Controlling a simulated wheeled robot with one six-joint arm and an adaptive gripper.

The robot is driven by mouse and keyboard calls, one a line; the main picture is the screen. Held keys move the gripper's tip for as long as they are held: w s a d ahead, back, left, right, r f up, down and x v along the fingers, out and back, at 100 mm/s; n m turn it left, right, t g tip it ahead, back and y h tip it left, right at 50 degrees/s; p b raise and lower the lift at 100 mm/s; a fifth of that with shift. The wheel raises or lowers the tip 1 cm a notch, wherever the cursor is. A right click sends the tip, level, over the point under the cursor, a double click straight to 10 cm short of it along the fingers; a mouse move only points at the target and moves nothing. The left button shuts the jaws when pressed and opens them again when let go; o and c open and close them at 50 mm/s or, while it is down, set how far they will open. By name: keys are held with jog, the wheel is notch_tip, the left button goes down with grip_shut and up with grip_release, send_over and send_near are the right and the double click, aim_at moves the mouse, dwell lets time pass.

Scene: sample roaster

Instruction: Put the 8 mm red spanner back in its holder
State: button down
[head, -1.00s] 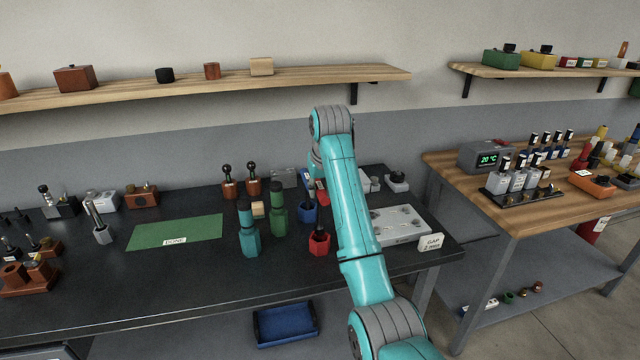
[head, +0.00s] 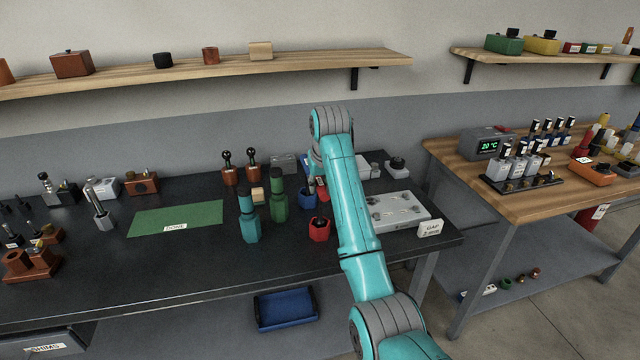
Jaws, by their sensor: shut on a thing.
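A red holder (head: 319,229) with a dark opening in its top stands on the dark bench, just left of my forearm. A small red piece (head: 322,193) shows at the forearm's left edge, behind the red holder. I cannot tell whether it is the red spanner. My arm reaches over the bench, bends at the top and comes down on the far side. My gripper and its fingers are hidden behind my own arm, so what they hold does not show.
A blue holder (head: 307,198), a green holder (head: 279,200) and a teal holder (head: 249,220) stand close by on the left. A grey plate (head: 400,213) lies right of the arm. A green mat (head: 200,214) lies further left, with bare bench in front.

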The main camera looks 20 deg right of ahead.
jog(key=shift+f, duration=1.4)
jog(key=c, duration=0.8)
grip_release()
jog(key=shift+f, duration=0.1)
jog(key=v, duration=0.7)
jog(key=shift+s+r, duration=0.1)
jog(key=shift+r, duration=0.15)
